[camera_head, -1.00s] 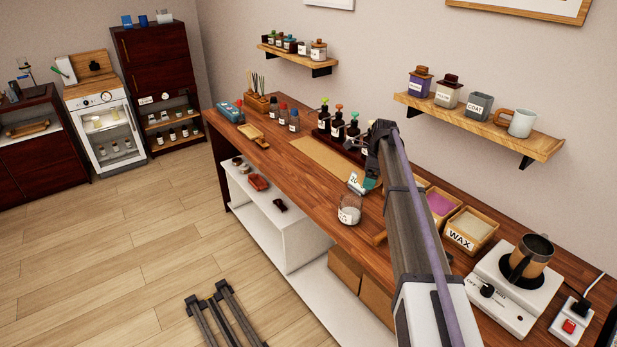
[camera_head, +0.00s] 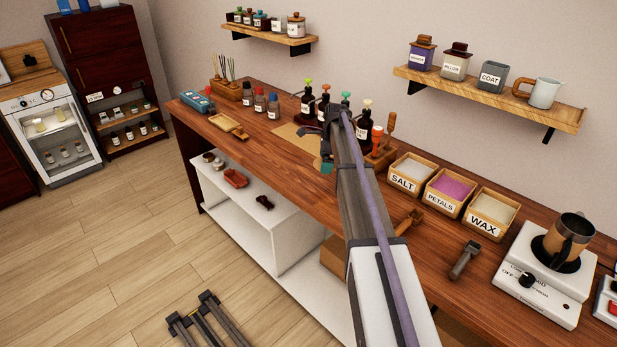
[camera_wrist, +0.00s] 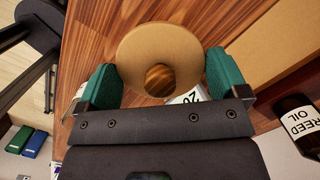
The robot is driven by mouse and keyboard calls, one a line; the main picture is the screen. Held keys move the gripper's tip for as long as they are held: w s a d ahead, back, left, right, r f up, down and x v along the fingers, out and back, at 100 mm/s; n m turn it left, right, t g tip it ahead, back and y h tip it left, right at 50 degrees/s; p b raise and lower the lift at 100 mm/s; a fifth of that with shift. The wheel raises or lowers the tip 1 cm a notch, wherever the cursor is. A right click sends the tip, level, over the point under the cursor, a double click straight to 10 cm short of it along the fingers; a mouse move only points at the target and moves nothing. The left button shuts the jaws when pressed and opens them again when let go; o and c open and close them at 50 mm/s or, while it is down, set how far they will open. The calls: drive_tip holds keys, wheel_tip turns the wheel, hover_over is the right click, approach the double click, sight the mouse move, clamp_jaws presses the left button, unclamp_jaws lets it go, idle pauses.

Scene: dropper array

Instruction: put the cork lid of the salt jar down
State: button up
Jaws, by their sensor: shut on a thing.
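My gripper (camera_wrist: 163,72) is shut on the round cork lid (camera_wrist: 150,48), with a teal pad at each side of its rim. The lid is tan and flat, with a darker round wooden knob in its middle. Wood bench top shows around it; I cannot tell if the lid touches the bench. I cannot make out the salt jar in the current views.
A white label reading 20 (camera_wrist: 186,96) shows partly beside the lid. A reed oil bottle (camera_wrist: 299,124) is at the right. Dropper bottles (camera_head: 307,103) stand behind the mat (camera_head: 297,141). Boxes of salt (camera_head: 403,184), petals (camera_head: 443,203) and wax (camera_head: 484,226) line the bench to the right.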

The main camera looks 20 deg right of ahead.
sight(323, 183)
wheel_tip(323, 183, down, 8)
drive_tip(key=b, duration=0.5)
drive_tip(key=shift+w+b, duration=0.1)
drive_tip(key=shift+b, duration=0.3)
drive_tip(key=shift+r+p, duration=0.3)
drive_tip(key=shift+r, duration=0.05)
drive_tip(key=shift+f, duration=0.25)
drive_tip(key=o, duration=0.6)
drive_tip(key=shift+r, duration=0.1)
drive_tip(key=r+p, duration=0.4)
drive_tip(key=d+r+p, duration=0.1)
drive_tip(key=r+p, duration=0.7)
drive_tip(key=shift+s+d+r, duration=0.25)
drive_tip(key=shift+s, duration=0.1)
drive_tip(key=s+a+n, duration=0.7)
drive_tip(key=s+a, duration=0.1)
drive_tip(key=s, duration=0.3)
drive_tip(key=s+a+n+h, duration=0.1)
drive_tip(key=s+a+n, duration=0.7)
drive_tip(key=s, duration=0.4)
drive_tip(key=s+a+n, duration=0.7)
drive_tip(key=s+a, duration=0.1)
drive_tip(key=s, duration=0.3)
drive_tip(key=shift+s+a+f+g+h, duration=0.25)
drive_tip(key=shift+s+a+g+h, duration=0.05)
drive_tip(key=shift+s+a, duration=0.1)
